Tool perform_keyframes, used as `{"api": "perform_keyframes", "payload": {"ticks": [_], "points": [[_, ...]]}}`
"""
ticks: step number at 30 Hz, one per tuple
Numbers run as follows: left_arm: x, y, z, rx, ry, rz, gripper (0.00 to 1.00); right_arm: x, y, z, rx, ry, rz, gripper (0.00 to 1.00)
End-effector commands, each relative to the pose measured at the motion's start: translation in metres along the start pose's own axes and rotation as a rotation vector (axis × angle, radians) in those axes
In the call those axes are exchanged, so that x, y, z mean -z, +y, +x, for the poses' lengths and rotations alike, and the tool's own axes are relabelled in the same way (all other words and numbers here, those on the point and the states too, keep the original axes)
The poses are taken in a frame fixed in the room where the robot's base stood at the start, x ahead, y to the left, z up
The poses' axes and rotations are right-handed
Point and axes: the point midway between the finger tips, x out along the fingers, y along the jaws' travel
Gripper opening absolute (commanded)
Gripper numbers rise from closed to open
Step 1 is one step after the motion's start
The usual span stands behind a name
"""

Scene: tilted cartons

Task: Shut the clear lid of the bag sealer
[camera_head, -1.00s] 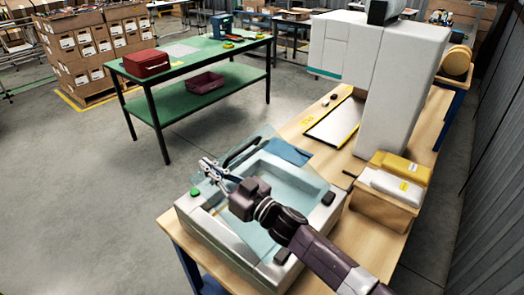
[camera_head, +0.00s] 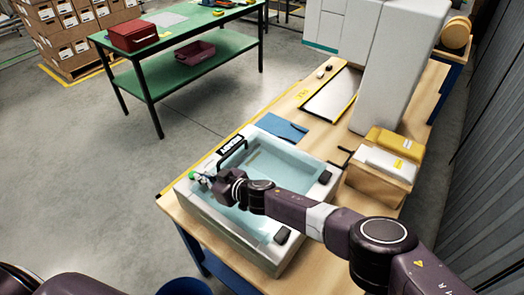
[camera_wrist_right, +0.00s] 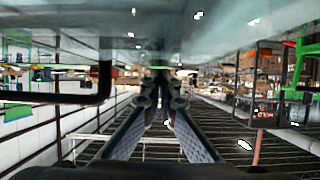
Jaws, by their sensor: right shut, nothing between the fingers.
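The bag sealer (camera_head: 275,262) is a pale box on the wooden bench in the head view. Its clear lid (camera_head: 275,180) lies low and nearly flat over the chamber; I cannot tell if it is fully seated. The lid's black handle (camera_head: 231,150) is at the far left edge. My right gripper (camera_head: 201,180) is shut and empty at the sealer's left side, by a green button (camera_head: 192,175), with my forearm across the lid. In the right wrist view, the fingers (camera_wrist_right: 167,100) are close together near a clear surface and a black handle (camera_wrist_right: 104,85). My left gripper is out of view.
Behind the sealer lie a blue sheet (camera_head: 282,127) and a yellow-edged board (camera_head: 330,98). A carton with yellow and white packs (camera_head: 385,165) stands to the right, near my right arm. A tall white machine (camera_head: 385,70) stands behind.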

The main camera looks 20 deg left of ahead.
Motion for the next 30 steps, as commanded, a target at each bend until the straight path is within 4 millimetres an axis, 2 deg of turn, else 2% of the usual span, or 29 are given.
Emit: {"api": "perform_keyframes", "payload": {"ticks": [19,23,30], "points": [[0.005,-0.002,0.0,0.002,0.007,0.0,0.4,-0.003,0.0,-0.001,0.001,-0.009,-0.001,0.0],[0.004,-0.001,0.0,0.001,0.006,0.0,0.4,-0.004,0.001,-0.008,0.001,-0.008,0.0,0.0],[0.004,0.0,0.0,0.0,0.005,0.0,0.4,-0.002,0.001,-0.031,0.001,-0.007,-0.001,0.0]]}}
